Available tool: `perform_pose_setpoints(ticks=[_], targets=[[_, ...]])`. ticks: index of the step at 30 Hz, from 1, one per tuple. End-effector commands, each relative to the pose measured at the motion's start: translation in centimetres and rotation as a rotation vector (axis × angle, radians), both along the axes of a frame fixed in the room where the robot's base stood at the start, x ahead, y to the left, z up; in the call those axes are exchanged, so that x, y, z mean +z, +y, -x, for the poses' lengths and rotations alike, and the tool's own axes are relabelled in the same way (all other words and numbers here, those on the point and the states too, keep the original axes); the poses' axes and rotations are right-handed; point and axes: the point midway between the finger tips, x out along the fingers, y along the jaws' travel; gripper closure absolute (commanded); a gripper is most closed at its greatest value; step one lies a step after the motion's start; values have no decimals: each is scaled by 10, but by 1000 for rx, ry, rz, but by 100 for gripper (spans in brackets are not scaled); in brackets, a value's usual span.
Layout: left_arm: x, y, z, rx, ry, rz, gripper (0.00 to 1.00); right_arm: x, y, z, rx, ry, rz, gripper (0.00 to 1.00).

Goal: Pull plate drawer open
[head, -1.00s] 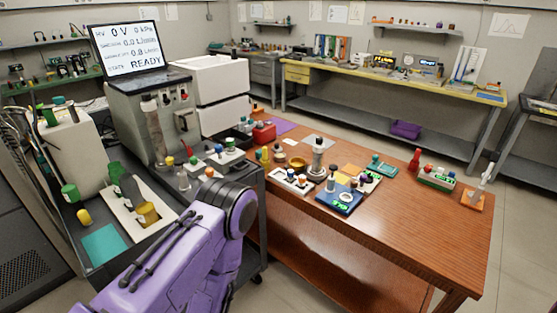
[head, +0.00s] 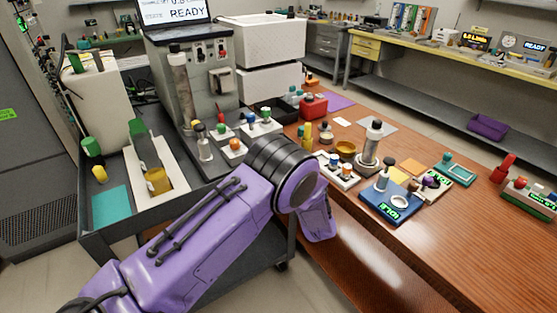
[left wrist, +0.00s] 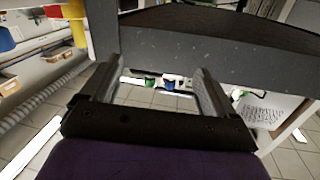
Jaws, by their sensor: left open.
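The grey instrument (head: 205,98) stands on the dark cart at the left of the head view, with a screen reading READY on top. A pale bracket-like part (head: 220,82) sits on its front. I cannot tell which part is the plate drawer. My left arm crosses the lower middle of the head view, and its gripper is hidden there. In the left wrist view my left gripper (left wrist: 158,72) is open, with nothing seen held between its fingers. A dark grey bar (left wrist: 215,48) spans the view beyond the fingertips; contact cannot be told. My right gripper is not in view.
The cart (head: 100,248) holds bottles and a pale tray. The wooden table (head: 455,245) at right carries several small devices, including a blue stand (head: 392,207). Floor shows between cart and table.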

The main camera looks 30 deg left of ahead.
Motion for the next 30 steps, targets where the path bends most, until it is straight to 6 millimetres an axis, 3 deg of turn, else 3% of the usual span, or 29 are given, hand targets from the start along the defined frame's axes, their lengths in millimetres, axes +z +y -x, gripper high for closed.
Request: perform_pose_setpoints(ticks=[1,3,7,21,30], targets=[[16,-9,-18,56,-59,-7,11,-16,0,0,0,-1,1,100],[39,-17,-29,123,-95,-5,11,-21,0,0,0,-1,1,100],[59,-17,-37,176,-113,7,11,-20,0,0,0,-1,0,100],[60,68,-71,178,-110,6,11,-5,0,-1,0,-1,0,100],[59,77,-75,175,-109,5,11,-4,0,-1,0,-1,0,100]])
